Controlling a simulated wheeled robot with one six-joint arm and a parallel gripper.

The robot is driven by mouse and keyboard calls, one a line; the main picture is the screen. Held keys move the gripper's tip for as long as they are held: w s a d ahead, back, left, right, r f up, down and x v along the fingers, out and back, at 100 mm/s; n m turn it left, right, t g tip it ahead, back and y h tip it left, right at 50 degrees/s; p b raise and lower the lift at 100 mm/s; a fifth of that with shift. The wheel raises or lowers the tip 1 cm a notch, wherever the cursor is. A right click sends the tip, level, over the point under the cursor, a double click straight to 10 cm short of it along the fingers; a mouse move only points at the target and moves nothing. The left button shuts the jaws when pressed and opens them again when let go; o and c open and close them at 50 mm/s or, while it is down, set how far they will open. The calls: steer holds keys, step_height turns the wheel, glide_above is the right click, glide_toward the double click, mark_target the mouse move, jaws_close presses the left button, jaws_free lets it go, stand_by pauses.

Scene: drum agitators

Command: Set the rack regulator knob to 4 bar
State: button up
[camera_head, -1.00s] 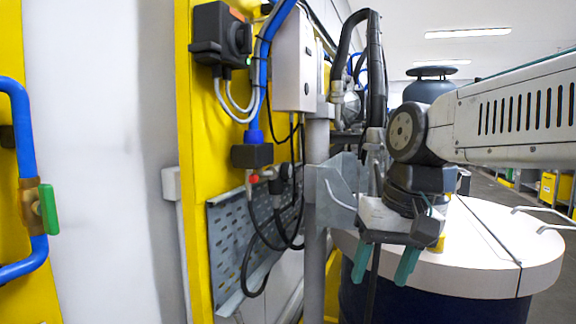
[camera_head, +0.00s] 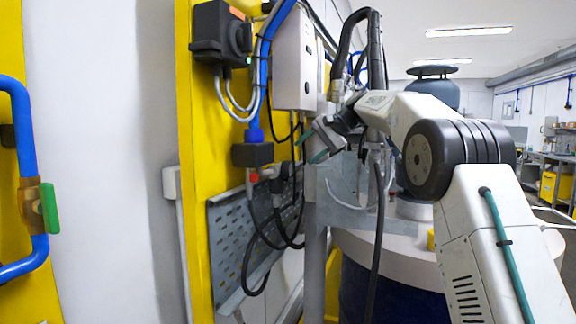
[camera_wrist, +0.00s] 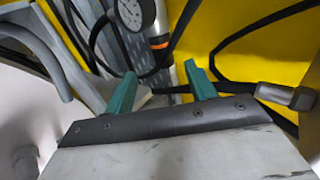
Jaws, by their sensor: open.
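My gripper (camera_head: 311,146) is open and empty, beside the yellow panel in the head view. Its two teal fingers are spread apart in the wrist view (camera_wrist: 160,72). A round dial gauge (camera_wrist: 134,12) is cut off by the top edge of the wrist view, beyond the fingers. A grey cylinder with an orange band (camera_wrist: 158,42) stands just right of the gauge, beyond the gap between the fingertips. I cannot tell for sure whether it is the regulator knob. The gauge reading is too small to tell. A dark round fitting (camera_head: 276,176) sits left of and below my gripper.
A yellow panel (camera_head: 197,130) carries a black box (camera_head: 212,34), a blue pipe (camera_head: 262,75) and a perforated metal plate (camera_head: 228,245). Black hoses hang near my gripper. A white-topped drum (camera_head: 390,258) stands below my arm. A green-handled valve (camera_head: 50,208) is far left.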

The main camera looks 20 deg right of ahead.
steer(key=x, duration=0.8)
steer(key=shift+w+a, duration=0.15)
steer(key=shift+w, duration=0.1)
steer(key=c, duration=1)
